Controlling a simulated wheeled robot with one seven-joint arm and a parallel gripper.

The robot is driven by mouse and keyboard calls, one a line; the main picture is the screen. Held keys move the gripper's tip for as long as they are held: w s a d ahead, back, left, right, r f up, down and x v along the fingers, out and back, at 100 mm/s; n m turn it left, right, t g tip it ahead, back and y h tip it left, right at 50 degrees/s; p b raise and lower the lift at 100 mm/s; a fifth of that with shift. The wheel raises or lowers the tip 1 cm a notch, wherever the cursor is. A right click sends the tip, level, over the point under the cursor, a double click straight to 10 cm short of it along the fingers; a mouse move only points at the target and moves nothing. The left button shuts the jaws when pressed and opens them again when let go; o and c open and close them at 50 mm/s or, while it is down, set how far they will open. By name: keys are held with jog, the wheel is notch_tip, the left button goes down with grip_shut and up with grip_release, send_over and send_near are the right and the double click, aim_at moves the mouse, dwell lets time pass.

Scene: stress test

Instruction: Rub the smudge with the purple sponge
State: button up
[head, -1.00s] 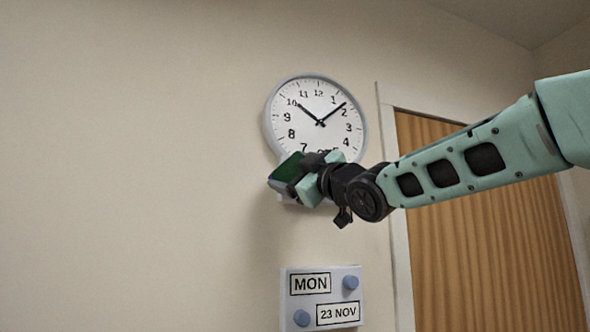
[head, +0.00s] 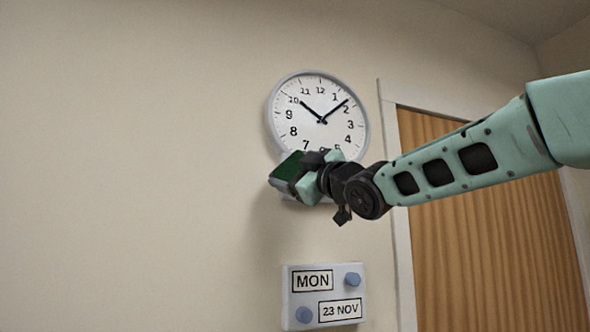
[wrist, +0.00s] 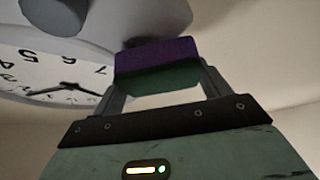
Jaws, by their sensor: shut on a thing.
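My gripper (head: 298,178) is shut on the purple sponge (wrist: 157,53), which has a green layer and sits between the two fingers. In the head view only the dark green side of the sponge (head: 287,165) shows clearly, just below the wall clock. In the wrist view a dark smudge (wrist: 138,42) shows at the far edge of the sponge, on a pale grey surface beside the clock face. The sponge hides part of that surface and perhaps part of the smudge. I cannot tell for sure whether the sponge touches it.
The round wall clock (head: 305,95) is just above my gripper. A grey knob (wrist: 55,14) juts out close by in the wrist view. A day-and-date panel (head: 325,281) with blue knobs is lower on the wall. A wooden door (head: 485,240) stands right. The wall at left is bare.

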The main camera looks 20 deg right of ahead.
jog(key=shift+w, duration=0.4)
jog(key=shift+d, duration=0.1)
jog(key=shift+d+p, duration=0.75)
jog(key=shift+d, duration=1.15)
jog(key=shift+w+a+f+b, duration=0.1)
jog(key=shift+a+f+b, duration=0.05)
jog(key=shift+a+b, duration=1.2)
jog(key=shift+a, duration=0.7)
